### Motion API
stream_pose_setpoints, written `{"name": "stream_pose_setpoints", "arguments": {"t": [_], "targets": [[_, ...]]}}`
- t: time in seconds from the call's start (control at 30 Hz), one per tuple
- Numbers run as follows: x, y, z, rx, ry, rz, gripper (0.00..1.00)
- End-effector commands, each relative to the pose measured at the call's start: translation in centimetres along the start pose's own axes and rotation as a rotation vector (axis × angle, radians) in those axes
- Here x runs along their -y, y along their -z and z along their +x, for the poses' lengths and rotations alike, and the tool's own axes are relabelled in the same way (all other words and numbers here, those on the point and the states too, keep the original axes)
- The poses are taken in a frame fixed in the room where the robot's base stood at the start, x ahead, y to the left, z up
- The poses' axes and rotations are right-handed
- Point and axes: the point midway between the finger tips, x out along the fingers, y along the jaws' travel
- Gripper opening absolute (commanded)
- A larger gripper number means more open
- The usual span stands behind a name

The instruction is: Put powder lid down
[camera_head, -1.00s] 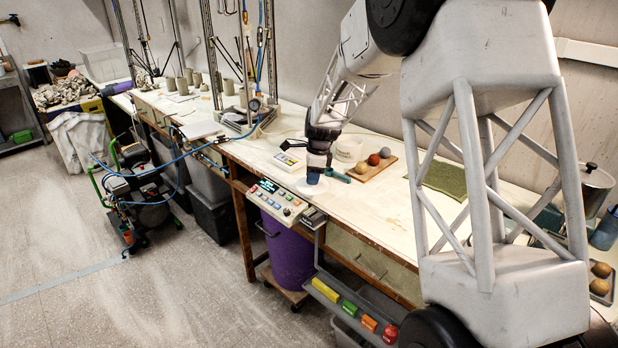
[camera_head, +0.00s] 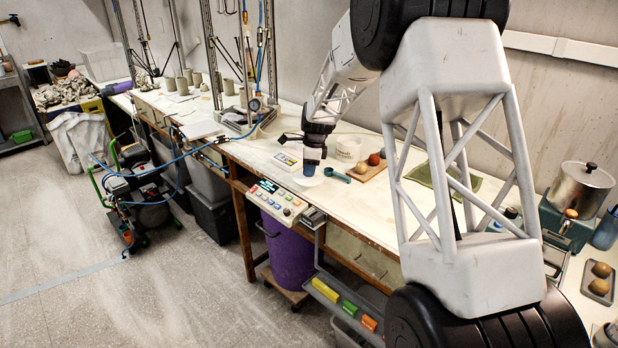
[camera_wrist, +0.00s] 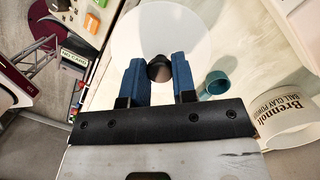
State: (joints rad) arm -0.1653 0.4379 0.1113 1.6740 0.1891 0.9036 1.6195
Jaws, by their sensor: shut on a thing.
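The powder lid is a pale round disc (camera_wrist: 180,28) with a dark knob (camera_wrist: 159,69) in the wrist view. My gripper (camera_wrist: 156,72) has its blue fingers shut on either side of the knob. In the head view my gripper (camera_head: 309,169) points down over the workbench, with the pale lid (camera_head: 314,181) beneath its fingertips. I cannot tell whether the lid touches the bench. The white powder tub (camera_wrist: 294,125), lettered Brennok ball clay powder, stands to the right in the wrist view and behind my gripper in the head view (camera_head: 349,148).
A teal scoop (camera_head: 338,175) lies right of the lid. A board with coloured balls (camera_head: 374,160) and a green mat (camera_head: 430,172) lie farther right. A button panel (camera_head: 277,201) sits at the front edge.

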Motion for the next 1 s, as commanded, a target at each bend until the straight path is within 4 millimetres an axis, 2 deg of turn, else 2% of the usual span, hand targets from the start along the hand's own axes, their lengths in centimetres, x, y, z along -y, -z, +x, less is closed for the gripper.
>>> {"name": "stream_pose_setpoints", "arguments": {"t": [0.37, 0.83, 0.87, 1.0], "targets": [[0.0, 0.5, 3.2, 0.0, -0.002, 0.001, 0.04], [0.0, 0.6, 3.7, 0.0, -0.001, 0.0, 0.04], [0.0, 0.6, 3.7, 0.0, -0.001, 0.0, 0.27], [0.0, 0.6, 3.6, 0.0, -0.001, 0.0, 0.48]]}}
